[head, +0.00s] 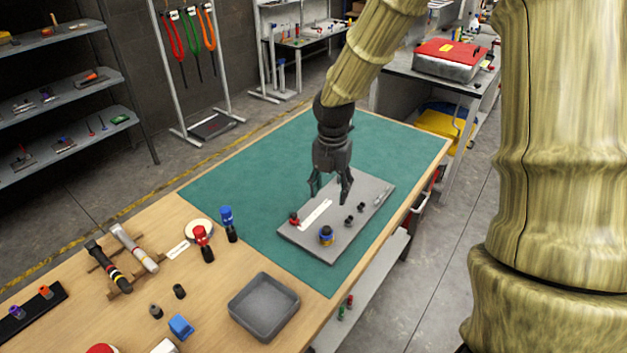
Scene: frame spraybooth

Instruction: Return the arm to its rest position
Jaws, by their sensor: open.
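My gripper (331,189) shows in the head view at the end of my arm, which reaches in from the top right. It points down over the grey plate (376,194) on the green mat (256,161). Its dark fingers are apart with nothing seen between them. Whether the fingertips touch the plate cannot be told.
A grey tray (264,333) lies at the table's front. Red (203,244) and blue (228,224) bottle-like items stand left of the plate, near tools on a rack (118,262). The mat's back part is clear. A red-lidded box (449,60) sits on another bench behind.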

